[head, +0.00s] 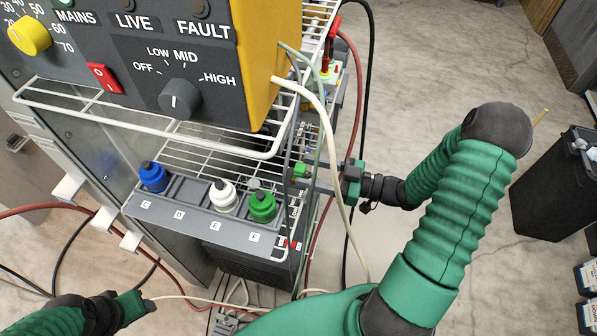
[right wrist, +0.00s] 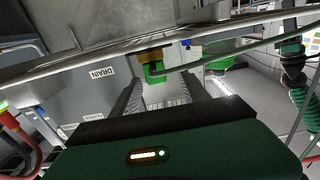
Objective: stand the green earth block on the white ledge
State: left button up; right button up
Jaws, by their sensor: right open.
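A small green block (head: 301,171), which I take for the earth block, is at the front edge of the wire shelf, by the pale green cable. In the right wrist view the green block (right wrist: 154,72) shows below a brass-coloured part, with a green cable running right. My right gripper (head: 296,184) is open, its fingers pointing left close to the block. In its wrist view the block appears between the open fingers (right wrist: 160,88), near their tips; contact is not clear. White ledges (head: 103,219) stick out from the cabinet at left. My left gripper (head: 148,304) is low at left, jaws unclear.
A grey strip (head: 185,224) holds a blue plug (head: 153,177), a white plug (head: 223,196) and a green plug (head: 262,206). The yellow control box (head: 255,65) sits on the upper wire shelf. Loose cables hang around my right gripper. A dark bin (head: 553,190) stands right.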

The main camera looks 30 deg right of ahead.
jog(key=shift+x, duration=0.95)
jog(key=shift+d+f, duration=0.1)
jog(key=shift+d, duration=0.45)
jog(key=shift+c, duration=1.2)
jog(key=shift+s, duration=0.1)
jog(key=shift+c, duration=1.3)
jog(key=shift+a, duration=0.35)
grip_shut()
jog(key=shift+d, duration=0.15)
